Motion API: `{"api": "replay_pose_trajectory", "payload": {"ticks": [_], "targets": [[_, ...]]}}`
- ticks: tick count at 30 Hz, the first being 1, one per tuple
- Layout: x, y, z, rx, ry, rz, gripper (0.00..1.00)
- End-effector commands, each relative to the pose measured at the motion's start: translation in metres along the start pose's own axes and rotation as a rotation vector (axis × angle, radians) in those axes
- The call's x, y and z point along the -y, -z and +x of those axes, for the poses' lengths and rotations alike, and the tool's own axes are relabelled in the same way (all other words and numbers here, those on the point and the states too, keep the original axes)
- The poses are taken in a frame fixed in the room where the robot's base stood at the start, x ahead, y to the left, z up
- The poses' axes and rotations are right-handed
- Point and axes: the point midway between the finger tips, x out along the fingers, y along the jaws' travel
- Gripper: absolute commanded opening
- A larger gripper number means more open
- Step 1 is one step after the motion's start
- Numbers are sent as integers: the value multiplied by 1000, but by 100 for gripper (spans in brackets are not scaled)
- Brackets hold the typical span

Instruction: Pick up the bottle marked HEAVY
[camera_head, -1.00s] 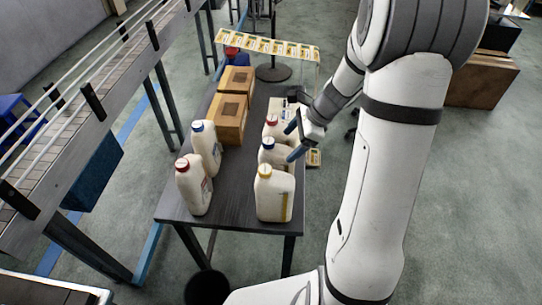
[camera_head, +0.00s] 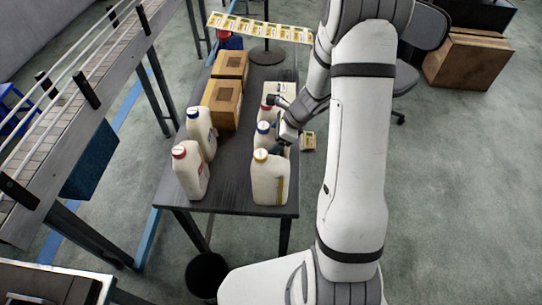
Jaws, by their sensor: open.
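Several white bottles stand upright on a dark table (camera_head: 232,190). In the right row are a yellow-capped bottle (camera_head: 269,182) in front, a blue-capped bottle (camera_head: 264,140) behind it, and a red-capped bottle (camera_head: 266,112) farther back. In the left row are a red-capped bottle (camera_head: 190,176) and a blue-capped bottle (camera_head: 202,133). No marking is readable, so I cannot tell which bottle says HEAVY. My gripper (camera_head: 279,142) is open at the right side of the right row's blue-capped bottle. Its fingertips are partly hidden, and I cannot tell whether they touch it.
Two cardboard boxes (camera_head: 221,101) stand behind the left row. A rack of yellow-and-white cards (camera_head: 260,28) is at the back. A conveyor (camera_head: 75,90) runs along the left. A black bin (camera_head: 206,275) stands in front. A chair (camera_head: 408,75) and a large box (camera_head: 466,63) are at right.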

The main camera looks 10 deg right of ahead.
Motion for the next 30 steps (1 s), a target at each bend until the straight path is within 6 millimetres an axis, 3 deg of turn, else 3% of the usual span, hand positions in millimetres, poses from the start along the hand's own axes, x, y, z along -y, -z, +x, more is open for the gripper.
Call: {"api": "replay_pose_trajectory", "payload": {"ticks": [2, 30], "targets": [[0, 0, 0, 0, 0, 0, 81], [0, -1, 0, 0, -1, -3, 4]]}}
